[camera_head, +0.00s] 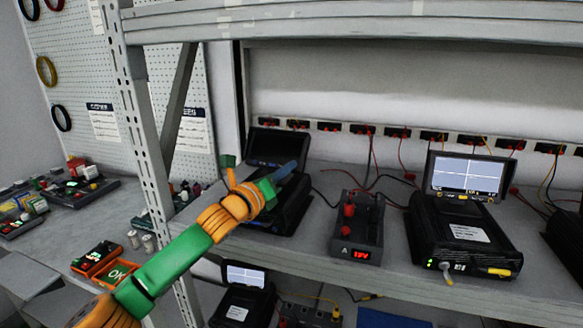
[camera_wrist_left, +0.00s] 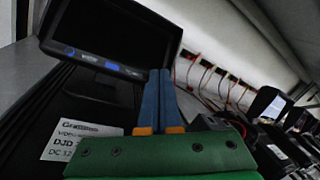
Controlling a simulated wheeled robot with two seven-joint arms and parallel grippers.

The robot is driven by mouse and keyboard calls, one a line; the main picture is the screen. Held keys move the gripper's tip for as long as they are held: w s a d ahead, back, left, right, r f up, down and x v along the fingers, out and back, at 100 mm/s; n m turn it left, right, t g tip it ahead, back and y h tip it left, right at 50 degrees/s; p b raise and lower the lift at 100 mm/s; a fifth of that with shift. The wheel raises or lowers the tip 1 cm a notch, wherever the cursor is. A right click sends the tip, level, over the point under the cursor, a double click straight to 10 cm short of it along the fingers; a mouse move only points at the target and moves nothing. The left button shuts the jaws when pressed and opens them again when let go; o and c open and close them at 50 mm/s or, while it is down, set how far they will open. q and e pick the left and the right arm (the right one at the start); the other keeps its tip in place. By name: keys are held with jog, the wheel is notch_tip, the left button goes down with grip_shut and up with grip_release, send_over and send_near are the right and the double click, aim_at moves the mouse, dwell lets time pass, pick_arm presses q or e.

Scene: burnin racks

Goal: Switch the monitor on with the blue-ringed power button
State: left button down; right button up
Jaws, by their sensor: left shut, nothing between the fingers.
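The monitor (camera_head: 277,147) with a dark, blank screen stands on the shelf, on a black base unit (camera_head: 291,212). In the left wrist view the dark monitor (camera_wrist_left: 115,32) fills the upper left, with small blue marks (camera_wrist_left: 69,50) along its lower bezel. I cannot tell clearly which mark is the ringed button. My left gripper (camera_head: 291,165) is in front of the monitor's lower right side. Its blue fingers (camera_wrist_left: 160,72) are shut together and empty, pointing at the monitor; I cannot tell whether they touch it. My right gripper is out of view.
A black box with red knobs and a lit red display (camera_head: 361,225) stands to the right. Beyond it is a second unit with a lit screen (camera_head: 467,175). Loose cables run behind them. A metal upright (camera_head: 140,135) stands left of the monitor, and a shelf beam (camera_head: 350,25) crosses above.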

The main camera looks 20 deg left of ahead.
pick_arm(q)
jog(key=shift+w, duration=0.1)
jog(key=shift+s+r+p, duration=0.25)
jog(key=shift+s+p, duration=0.05)
jog(key=shift+p, duration=0.1)
jog(key=shift+s+r, duration=0.1)
jog(key=shift+s, duration=0.1)
jog(key=s+r+p, duration=0.3)
jog(key=s+r, duration=0.1)
jog(key=shift+s+a, duration=0.2)
jog(key=shift+s, duration=0.1)
jog(key=shift+f, duration=0.1)
